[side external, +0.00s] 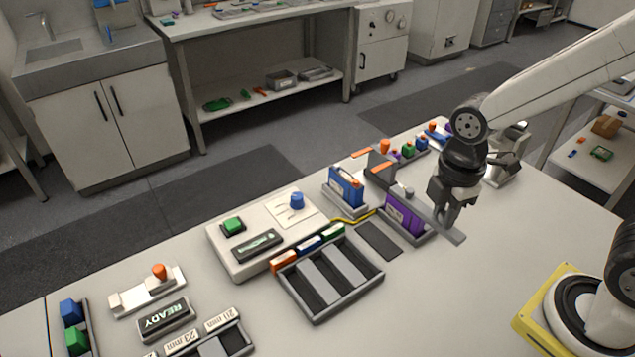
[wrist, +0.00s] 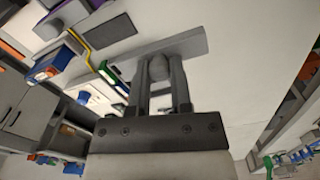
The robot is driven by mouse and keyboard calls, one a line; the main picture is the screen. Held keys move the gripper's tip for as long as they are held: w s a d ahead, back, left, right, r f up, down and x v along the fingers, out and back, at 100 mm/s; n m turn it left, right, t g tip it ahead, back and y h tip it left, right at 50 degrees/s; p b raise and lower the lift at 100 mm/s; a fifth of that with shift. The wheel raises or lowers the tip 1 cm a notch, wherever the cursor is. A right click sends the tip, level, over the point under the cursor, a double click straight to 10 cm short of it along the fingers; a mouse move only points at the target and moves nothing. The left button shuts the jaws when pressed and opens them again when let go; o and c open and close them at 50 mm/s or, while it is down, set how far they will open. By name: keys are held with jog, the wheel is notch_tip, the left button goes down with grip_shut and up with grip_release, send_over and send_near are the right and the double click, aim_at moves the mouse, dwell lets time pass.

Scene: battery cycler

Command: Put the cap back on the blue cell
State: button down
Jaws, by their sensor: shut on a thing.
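My gripper (side external: 447,219) is shut on a grey piece that looks like the cap (side external: 455,236). In the wrist view it is a flat bar (wrist: 190,46) with a rounded knob between my fingertips (wrist: 160,70). It is held by the purple cell (side external: 403,214), partly in front of it; I cannot tell whether they touch. The blue cell (side external: 346,187) stands upright in a grey holder, left of and apart from my gripper. In the wrist view a blue cell (wrist: 48,66) is at the left. Its top is not clear.
An orange-tipped grey bracket (side external: 379,166) stands between the blue cell and several small coloured parts behind it. A dark pad (side external: 378,241), a yellow cable (side external: 352,220), a slotted tray (side external: 322,314) and a white cycler box (side external: 222,262) lie left.

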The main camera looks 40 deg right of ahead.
jog(key=w+r, duration=0.2)
jog(key=w, duration=2.3)
jog(key=shift+w+r, duration=0.15)
jog(key=shift+f, duration=3.2)
jog(key=shift+f, duration=0.6)
grip_release()
dwell(0.5)
